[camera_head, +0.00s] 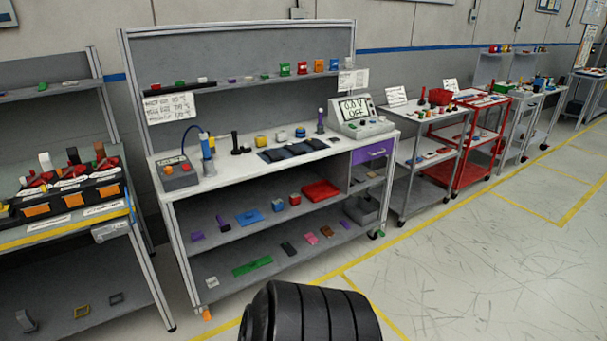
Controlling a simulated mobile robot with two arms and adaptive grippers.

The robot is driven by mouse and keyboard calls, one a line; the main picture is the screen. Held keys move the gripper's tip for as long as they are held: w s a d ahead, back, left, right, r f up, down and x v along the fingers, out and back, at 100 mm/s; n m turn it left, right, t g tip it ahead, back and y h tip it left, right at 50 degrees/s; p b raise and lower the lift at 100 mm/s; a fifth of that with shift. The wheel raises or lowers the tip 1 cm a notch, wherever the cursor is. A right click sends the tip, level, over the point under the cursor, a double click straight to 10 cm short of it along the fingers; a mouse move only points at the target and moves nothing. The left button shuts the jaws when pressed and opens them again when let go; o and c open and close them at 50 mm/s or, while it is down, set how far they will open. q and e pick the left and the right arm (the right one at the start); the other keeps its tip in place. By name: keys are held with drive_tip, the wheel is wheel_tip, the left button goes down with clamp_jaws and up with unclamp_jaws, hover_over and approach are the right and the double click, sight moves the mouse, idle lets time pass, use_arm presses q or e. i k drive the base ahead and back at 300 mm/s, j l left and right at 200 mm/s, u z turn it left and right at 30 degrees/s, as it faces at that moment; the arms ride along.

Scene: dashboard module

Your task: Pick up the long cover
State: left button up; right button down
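I cannot pick out the long cover with certainty at this distance. Dark, flat, elongated pieces (296,151) lie side by side in the middle of the workbench top (225,171). A long green flat piece (252,267) lies on the bench's bottom shelf. Neither of my grippers is in view. A black ribbed part of my own body fills the bottom centre and hides some floor in front of the bench.
Another workstation (67,231) is at left. A red cart (474,150) stands at right. The right floor (480,270) is clear.

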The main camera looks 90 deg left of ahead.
sight(263, 262)
drive_tip(key=u, duration=3.2)
drive_tip(key=z, duration=4.15)
drive_tip(key=u, duration=4.15)
